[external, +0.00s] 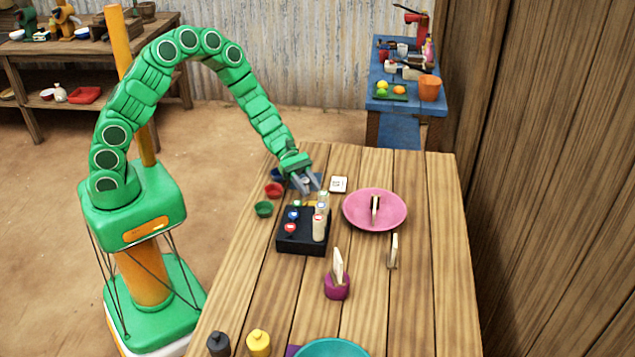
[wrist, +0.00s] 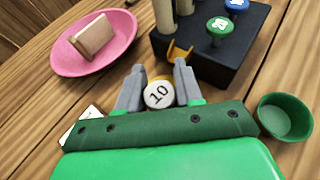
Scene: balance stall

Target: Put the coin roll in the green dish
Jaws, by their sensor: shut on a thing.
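My gripper (external: 309,190) is at the far left part of the table, just beyond the black block. In the wrist view, my gripper (wrist: 159,67) is shut on a round piece with a white face marked 10 and a yellowish side, which looks like the coin roll (wrist: 158,94) seen end-on. The rest of its length is hidden. The green dish (external: 264,208) sits at the table's left edge, left of the black block. In the wrist view, the green dish (wrist: 285,117) is at the right, apart from my gripper, and looks empty.
The black block (external: 303,243) holds colored knobs and upright pale cylinders. A red dish (external: 273,190) stands near the green one. A pink plate (external: 352,214) with an upright tan piece is to the right. A white card (external: 338,184) lies behind.

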